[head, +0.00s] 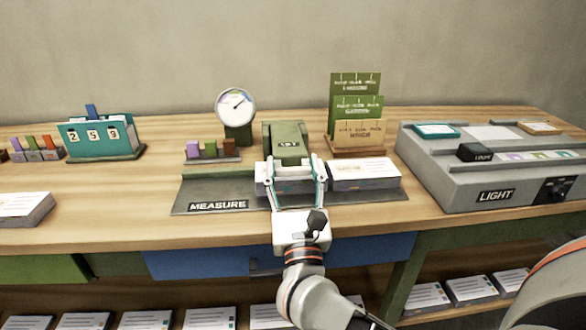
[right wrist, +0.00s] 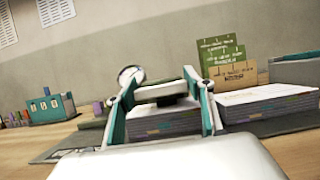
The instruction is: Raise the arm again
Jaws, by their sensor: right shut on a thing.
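My right gripper (head: 292,180) reaches over the measuring station (head: 190,202), a dark mat labelled MEASURE, near the middle of the table. In the head view the stack is partly hidden by the fingers. The green device (head: 286,138) stands just behind it. A second paper stack (head: 365,174) lies on the right part of the mat, close beside the gripper. My left gripper is not in view.
The grey LIGHT box (head: 490,170) stands on the right. Green and tan cards (head: 357,110) stand behind the mat, with a dial gauge (head: 236,106) to their left. A teal counter (head: 96,138) and another stack (head: 22,208) are on the left. Several stacks lie on the lower shelf.

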